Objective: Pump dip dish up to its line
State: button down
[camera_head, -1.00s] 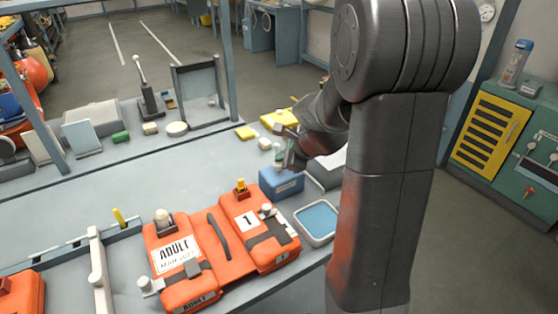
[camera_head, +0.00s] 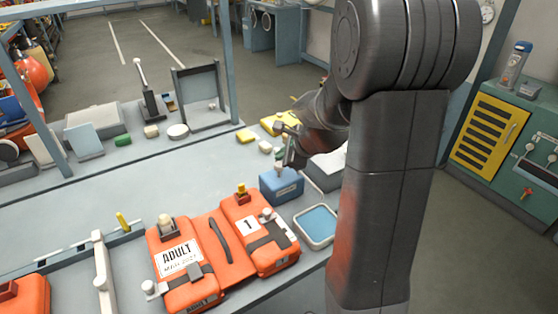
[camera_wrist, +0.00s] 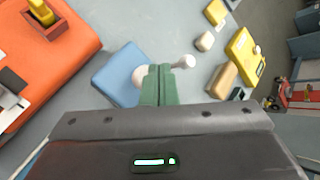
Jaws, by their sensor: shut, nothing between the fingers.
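The dish (camera_head: 301,232) is a pale-rimmed, rounded tray with a flat blue inside, on the bench right of the orange case. A line on it cannot be made out. Behind it stands a blue box (camera_head: 285,190) with a small white piece on top, which also shows in the wrist view (camera_wrist: 112,82). My gripper (camera_head: 281,162) is above the box's far side. In the wrist view its green fingers (camera_wrist: 158,72) are together and empty. They partly hide a white round part (camera_wrist: 137,76) over the box; a white knob (camera_wrist: 187,61) shows to their right.
Orange cases (camera_head: 225,262) lie left of the dish. A grey box (camera_head: 322,178) is close right of the blue box. Small yellow and cream blocks (camera_head: 246,136) lie behind. Open bench (camera_head: 150,185) spreads to the left.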

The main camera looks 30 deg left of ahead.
jog(key=shift+r, duration=0.1)
notch_tip(320, 180, up, 5)
jog(key=p, duration=0.4)
jog(key=shift+p, duration=0.35)
dwell(0.7)
